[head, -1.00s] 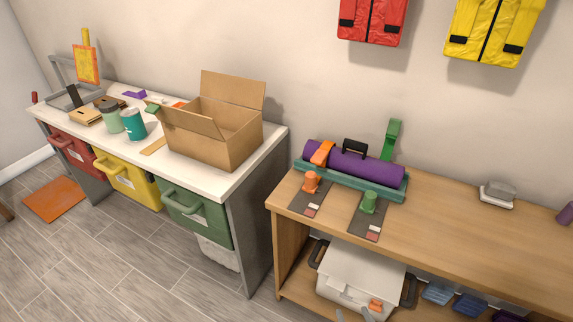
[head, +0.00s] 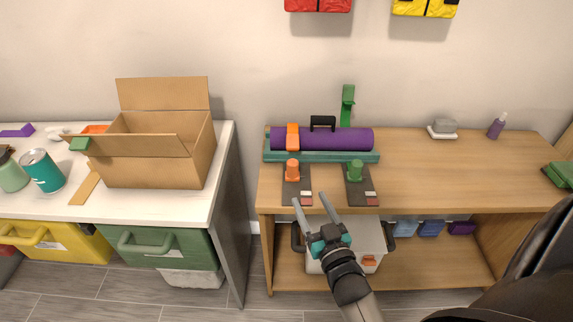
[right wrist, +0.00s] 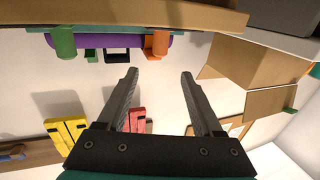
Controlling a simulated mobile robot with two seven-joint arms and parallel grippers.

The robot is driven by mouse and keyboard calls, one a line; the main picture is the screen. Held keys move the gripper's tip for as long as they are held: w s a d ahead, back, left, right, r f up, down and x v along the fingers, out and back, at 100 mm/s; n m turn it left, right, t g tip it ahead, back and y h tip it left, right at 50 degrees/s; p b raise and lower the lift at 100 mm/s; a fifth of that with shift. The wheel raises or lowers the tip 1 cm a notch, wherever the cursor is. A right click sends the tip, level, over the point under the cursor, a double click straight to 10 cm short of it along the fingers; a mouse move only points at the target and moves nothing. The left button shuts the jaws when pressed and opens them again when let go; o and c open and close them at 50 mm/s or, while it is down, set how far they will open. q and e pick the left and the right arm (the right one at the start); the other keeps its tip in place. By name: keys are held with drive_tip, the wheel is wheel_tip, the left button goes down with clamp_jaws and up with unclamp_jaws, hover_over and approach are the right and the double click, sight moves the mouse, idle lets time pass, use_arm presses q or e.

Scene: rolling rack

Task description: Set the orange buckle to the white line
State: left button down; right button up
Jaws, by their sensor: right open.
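The orange buckle (head: 292,172) is a short upright piece on a dark strip (head: 290,187) on the wooden bench. The white line (head: 306,193) is a small pale mark near the strip's front end, with a red patch just in front of it. The buckle is behind the line, apart from it. An orange piece (right wrist: 157,43) shows in the right wrist view, beyond my fingertips. My right gripper (head: 311,197) is open and empty, its fingers pointing toward the bench front, close to the strip's front end. My left gripper is not in view.
Behind, a purple roll (head: 340,138) with an orange strap (head: 293,136) lies on a teal tray (head: 370,157). A white lidded box (head: 325,264) sits on the lower shelf.

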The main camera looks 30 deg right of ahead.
sight(295, 169)
drive_tip(key=b+x, duration=0.3)
drive_tip(key=x, duration=0.9)
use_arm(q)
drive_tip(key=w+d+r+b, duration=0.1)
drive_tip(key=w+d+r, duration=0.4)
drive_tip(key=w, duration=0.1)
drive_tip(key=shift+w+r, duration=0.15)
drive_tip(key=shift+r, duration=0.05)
use_arm(e)
drive_tip(key=shift+x, duration=1)
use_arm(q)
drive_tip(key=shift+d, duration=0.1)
use_arm(e)
drive_tip(key=shift+a, duration=0.1)
clamp_jaws()
